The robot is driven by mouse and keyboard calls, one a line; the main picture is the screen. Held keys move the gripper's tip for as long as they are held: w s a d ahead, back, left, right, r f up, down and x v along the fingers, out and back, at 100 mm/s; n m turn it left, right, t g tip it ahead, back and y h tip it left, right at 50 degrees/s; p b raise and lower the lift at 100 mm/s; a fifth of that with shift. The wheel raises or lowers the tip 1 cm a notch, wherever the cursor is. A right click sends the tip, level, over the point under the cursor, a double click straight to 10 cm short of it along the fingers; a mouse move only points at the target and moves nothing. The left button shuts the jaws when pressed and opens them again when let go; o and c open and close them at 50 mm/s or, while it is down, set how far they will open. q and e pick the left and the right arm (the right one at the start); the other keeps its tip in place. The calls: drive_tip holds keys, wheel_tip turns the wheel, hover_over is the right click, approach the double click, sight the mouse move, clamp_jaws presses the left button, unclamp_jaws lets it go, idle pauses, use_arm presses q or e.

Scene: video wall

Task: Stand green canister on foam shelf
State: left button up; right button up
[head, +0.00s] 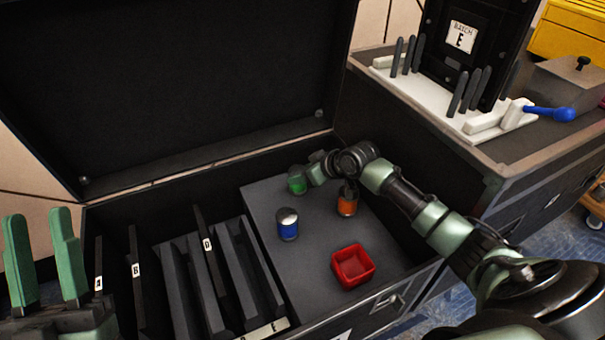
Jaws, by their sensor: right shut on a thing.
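The green canister (297,184) is at the back of the grey foam shelf (322,239) inside the open black case. My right gripper (306,178) is shut on it, reaching in from the right. Whether the canister's base touches the foam cannot be told. My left gripper (44,260) is at the far left with its two green fingers apart and nothing between them.
On the foam stand a blue canister (288,229), an orange canister (347,204) and an open red tray (353,266). Slots with lettered black panels (207,262) lie left of the foam. The case lid (180,90) stands open behind. A bench at right holds a panel marked E (461,40) and a blue-handled tool (550,113).

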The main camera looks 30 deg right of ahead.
drive_tip(key=o, duration=1.5)
